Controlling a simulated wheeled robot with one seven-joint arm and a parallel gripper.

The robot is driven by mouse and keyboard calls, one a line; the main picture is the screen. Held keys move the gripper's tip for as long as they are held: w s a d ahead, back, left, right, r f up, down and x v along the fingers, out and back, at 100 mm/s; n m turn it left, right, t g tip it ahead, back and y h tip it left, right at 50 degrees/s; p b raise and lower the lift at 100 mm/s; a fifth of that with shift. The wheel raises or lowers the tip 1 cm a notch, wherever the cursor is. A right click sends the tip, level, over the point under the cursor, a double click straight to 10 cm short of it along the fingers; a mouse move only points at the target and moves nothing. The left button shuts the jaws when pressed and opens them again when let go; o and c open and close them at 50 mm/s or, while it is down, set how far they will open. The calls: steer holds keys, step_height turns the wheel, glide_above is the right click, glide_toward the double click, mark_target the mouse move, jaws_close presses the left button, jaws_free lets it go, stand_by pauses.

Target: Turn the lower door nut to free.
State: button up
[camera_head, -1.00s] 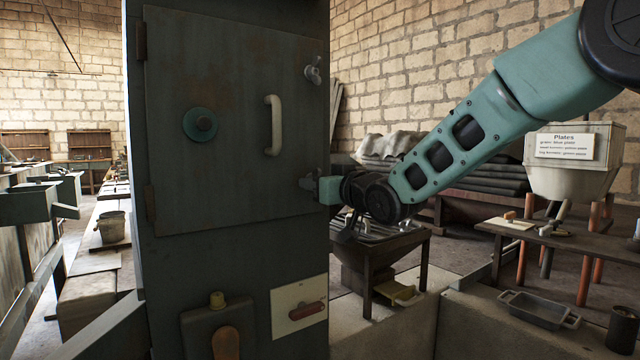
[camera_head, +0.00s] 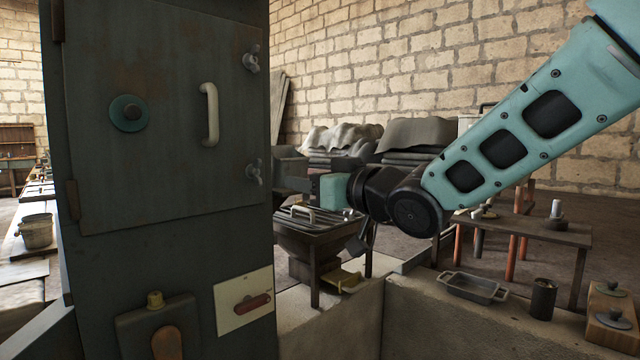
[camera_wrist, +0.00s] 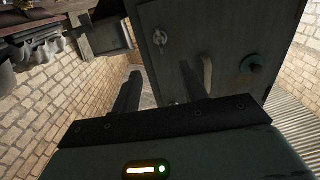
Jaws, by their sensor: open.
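The dark steel door (camera_head: 160,120) is shut on its tall cabinet. The lower door nut (camera_head: 254,172), a small grey wing nut, sits at the door's right edge, below the upper wing nut (camera_head: 251,62). My gripper (camera_head: 282,183) is just right of the lower nut, at about its height, open and empty, with a small gap between them. The wrist view is upside down; there a wing nut (camera_wrist: 160,38), apparently the lower one, lies beyond the spread fingers (camera_wrist: 160,68), roughly between them. The fingers do not touch it there.
A pale handle (camera_head: 210,114) and a round teal knob (camera_head: 128,113) stick out of the door. A low grill-like stand (camera_head: 312,232) is below my gripper. A low wall (camera_head: 400,325) holds a metal tray (camera_head: 472,287) and a dark can (camera_head: 543,298).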

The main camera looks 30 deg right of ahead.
steer(key=shift+v, duration=1.15)
steer(key=s+a+f+g+h, duration=0.1)
steer(key=s+a+f+g, duration=0.25)
steer(key=f, duration=0.35)
steer(key=s+a+f+g+h, duration=0.15)
steer(key=a+f+g, duration=0.25)
steer(key=f, duration=0.4)
steer(key=s+a+f+n+g, duration=0.2)
steer(key=s+a+f+g, duration=0.2)
steer(key=s+f+g, duration=0.5)
steer(key=s+f+n+g+h, duration=0.1)
steer(key=s+f+n+h, duration=0.15)
steer(key=s, duration=1.05)
step_height(320, 180, up, 13)
steer(key=w+p, duration=0.1)
steer(key=p, duration=1.2)
steer(key=shift+m, duration=0.35)
